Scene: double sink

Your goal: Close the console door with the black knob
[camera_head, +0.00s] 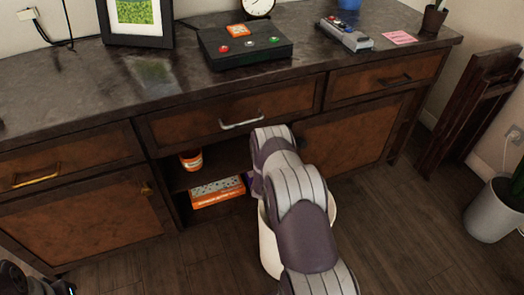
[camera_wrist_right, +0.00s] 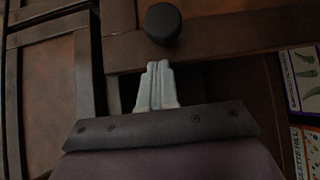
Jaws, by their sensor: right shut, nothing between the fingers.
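The console (camera_head: 120,190) is a dark wood cabinet with rust-brown panels. Its right door (camera_head: 355,135) stands right of an open shelf compartment; my arm covers part of its left edge, and I cannot tell how far it is open. The black knob (camera_wrist_right: 163,24) shows in the right wrist view, just beyond the fingertips, with a small apparent gap. In the head view it is a dark spot (camera_head: 301,143) beside my forearm. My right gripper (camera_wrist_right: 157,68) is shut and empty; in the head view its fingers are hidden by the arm.
The open compartment holds an orange cup (camera_head: 191,160) and an orange box (camera_head: 217,192). A white bin (camera_head: 268,246) stands on the floor behind my right arm. A folded wooden chair (camera_head: 465,125) and a potted plant (camera_head: 492,212) stand at the right.

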